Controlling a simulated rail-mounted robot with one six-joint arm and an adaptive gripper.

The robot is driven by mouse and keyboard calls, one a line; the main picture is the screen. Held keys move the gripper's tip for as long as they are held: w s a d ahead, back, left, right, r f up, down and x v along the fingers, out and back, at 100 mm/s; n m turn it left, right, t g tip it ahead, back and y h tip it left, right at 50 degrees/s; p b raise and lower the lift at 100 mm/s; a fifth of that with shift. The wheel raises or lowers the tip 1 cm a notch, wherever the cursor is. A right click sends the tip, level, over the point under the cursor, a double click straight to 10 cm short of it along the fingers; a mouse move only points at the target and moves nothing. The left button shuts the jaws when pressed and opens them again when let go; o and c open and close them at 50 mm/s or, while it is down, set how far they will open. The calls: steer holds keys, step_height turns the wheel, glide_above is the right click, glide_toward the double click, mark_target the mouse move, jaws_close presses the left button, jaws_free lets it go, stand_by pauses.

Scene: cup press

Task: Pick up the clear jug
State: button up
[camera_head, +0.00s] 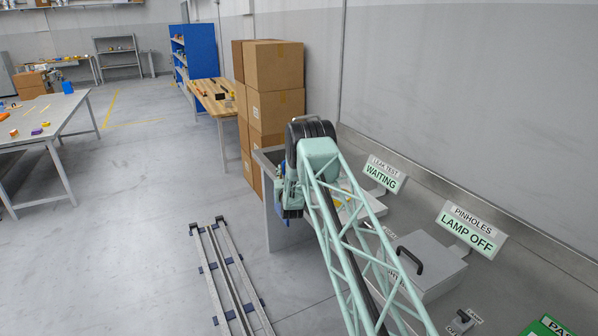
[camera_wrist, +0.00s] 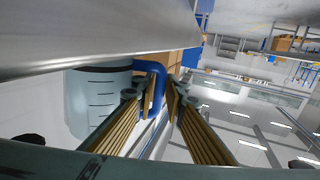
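The clear jug (camera_wrist: 92,97) shows at the left of the wrist view, with dark level marks on its wall and a blue handle (camera_wrist: 152,67) on its right side. My gripper (camera_wrist: 163,92) is at the handle, with its two tan ribbed fingers reaching towards it. The blue of the handle shows between and just behind the fingertips. The tips stand apart, and a gap shows beside the right one. I cannot tell whether the left finger touches the handle. A grey bar hides the jug's upper part. In the head view my arm hides the gripper, and I cannot make out the jug.
A grey bench along the wall carries a "LEAK TEST WAITING" sign (camera_head: 384,178), a "PINHOLES LAMP OFF" sign (camera_head: 472,232) and a grey box with a black handle (camera_head: 410,260). Stacked cartons (camera_head: 273,85) stand behind my arm. Floor rails (camera_head: 230,280) lie left of the bench.

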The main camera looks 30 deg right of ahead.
stand_by(0.4)
jaws_close()
steer(key=shift+r, duration=0.15)
steer(key=shift+r+p, duration=0.35)
steer(key=shift+r, duration=4.5)
steer(key=shift+a, duration=0.1)
